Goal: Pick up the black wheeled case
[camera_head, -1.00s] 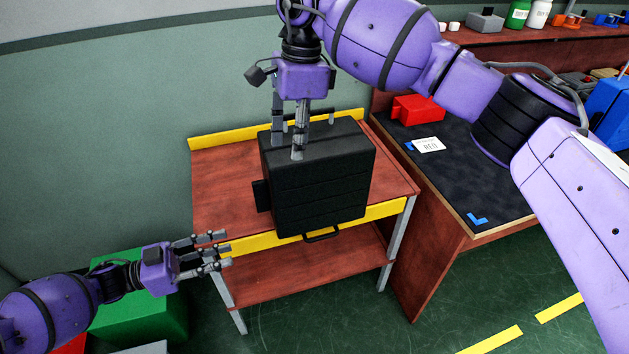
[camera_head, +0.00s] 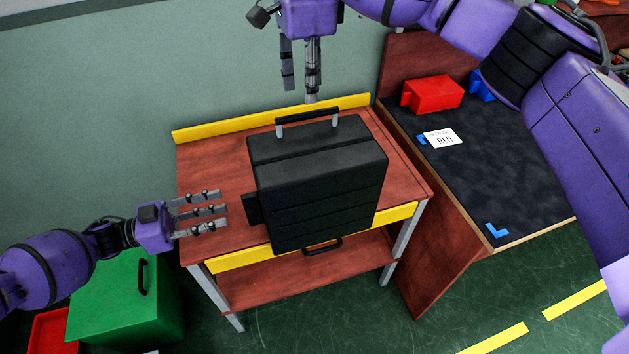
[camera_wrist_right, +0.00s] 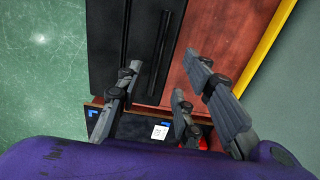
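The black wheeled case (camera_head: 320,195) stands on the red-brown wooden table (camera_head: 215,235), with a raised handle (camera_head: 306,119) at its top back and another handle low on its front. My right gripper (camera_head: 300,95) is above and behind the case, fingers pointing down, open and apart from it. In the right wrist view its fingers (camera_wrist_right: 165,100) are spread with nothing between them, and the case (camera_wrist_right: 130,45) lies beyond them. My left gripper (camera_head: 222,210) is open and empty at the left of the case, over the table's left edge, its fingers pointing right.
A dark-topped workbench (camera_head: 480,150) to the right holds a red box (camera_head: 432,94) and a white card (camera_head: 443,137). A green case (camera_head: 125,300) and a red bin (camera_head: 52,330) are on the floor at lower left. The wall is close behind the table.

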